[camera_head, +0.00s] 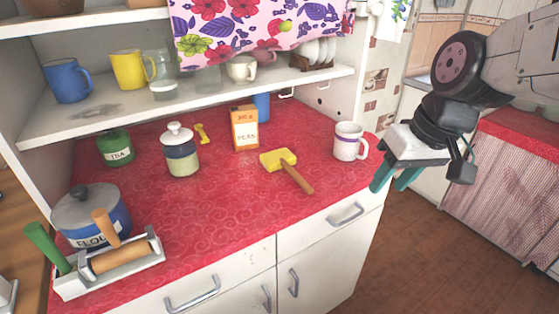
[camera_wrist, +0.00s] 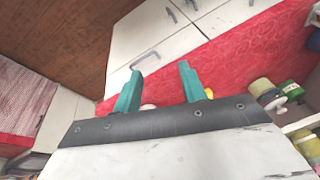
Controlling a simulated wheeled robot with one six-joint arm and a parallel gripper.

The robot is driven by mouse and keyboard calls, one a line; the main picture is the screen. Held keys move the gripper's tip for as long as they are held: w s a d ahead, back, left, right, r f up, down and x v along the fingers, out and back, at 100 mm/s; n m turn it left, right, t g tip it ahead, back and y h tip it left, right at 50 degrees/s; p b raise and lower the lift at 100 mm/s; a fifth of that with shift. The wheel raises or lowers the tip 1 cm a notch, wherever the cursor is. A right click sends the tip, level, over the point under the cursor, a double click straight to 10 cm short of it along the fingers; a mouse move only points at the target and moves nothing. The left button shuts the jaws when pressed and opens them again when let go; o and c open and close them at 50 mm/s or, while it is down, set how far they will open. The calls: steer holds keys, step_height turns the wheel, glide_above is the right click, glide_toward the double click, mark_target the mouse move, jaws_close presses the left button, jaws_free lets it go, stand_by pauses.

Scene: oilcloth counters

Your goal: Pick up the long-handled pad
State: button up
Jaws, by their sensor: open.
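The long-handled pad (camera_head: 279,159) lies on the red counter (camera_head: 225,205) in the head view. It has a yellow head and a brown wooden handle that points to the front right. My gripper (camera_head: 397,180) is open and empty, in the air to the right of the counter and of the pad. In the wrist view the teal fingers (camera_wrist: 158,90) stand apart with nothing held between them. A small yellow patch shows behind the right finger there; I cannot tell whether it is the pad.
A white mug (camera_head: 349,142) stands between my gripper and the pad. An orange peas box (camera_head: 245,129) and a glass jar (camera_head: 181,152) stand behind the pad. A flour pot (camera_head: 88,217) and a rack with a rolling pin (camera_head: 118,256) are at left. The front middle counter is clear.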

steer(key=n+y, duration=0.2)
glide_toward(303, 180)
steer(key=f, duration=0.2)
steer(key=shift+t, duration=0.3)
steer(key=x, duration=0.7)
steer(key=shift+a+f, duration=0.2)
steer(key=shift+a, duration=0.25)
jaws_close()
